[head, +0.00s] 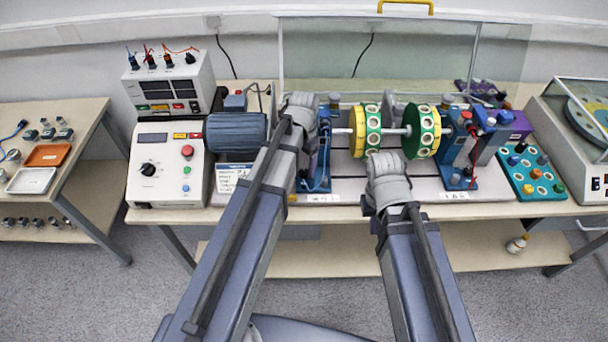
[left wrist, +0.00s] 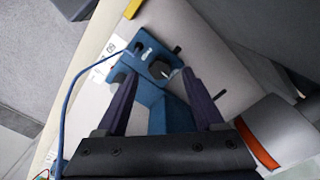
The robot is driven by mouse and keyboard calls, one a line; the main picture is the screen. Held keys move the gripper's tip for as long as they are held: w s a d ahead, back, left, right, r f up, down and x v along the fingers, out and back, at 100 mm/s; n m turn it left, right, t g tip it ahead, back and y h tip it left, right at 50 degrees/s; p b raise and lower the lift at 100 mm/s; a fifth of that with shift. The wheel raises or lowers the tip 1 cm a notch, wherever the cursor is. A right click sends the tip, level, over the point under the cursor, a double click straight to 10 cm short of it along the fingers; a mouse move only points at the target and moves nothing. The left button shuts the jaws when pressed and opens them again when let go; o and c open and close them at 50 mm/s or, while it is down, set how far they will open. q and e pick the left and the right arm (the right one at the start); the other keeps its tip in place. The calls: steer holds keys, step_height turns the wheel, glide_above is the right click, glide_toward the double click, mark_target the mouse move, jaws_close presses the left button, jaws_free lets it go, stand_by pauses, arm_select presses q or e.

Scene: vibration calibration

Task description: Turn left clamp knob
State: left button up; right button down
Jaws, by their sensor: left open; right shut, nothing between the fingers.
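A blue clamp stand (head: 324,155) holds the left end of the shaft. In the left wrist view the blue stand (left wrist: 158,98) shows from above, with a black knob (left wrist: 160,68) on it. My left gripper (left wrist: 158,76) is open, its two dark fingertips on either side of the knob. I cannot tell whether they touch it.
Two green-and-yellow discs (head: 422,131) sit on the shaft. A second blue stand (head: 459,150) carries the right end. A motor (head: 236,132) and control boxes (head: 166,163) stand at left. A clear raised guard (head: 400,55) is behind. A blue cable (left wrist: 66,105) runs beside the left stand.

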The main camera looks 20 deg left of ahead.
arm_select(q)
step_height(320, 180, down, 2)
steer(key=shift+f+b, duration=0.1)
steer(key=shift+b, duration=0.5)
steer(key=shift+c, duration=0.2)
jaws_close()
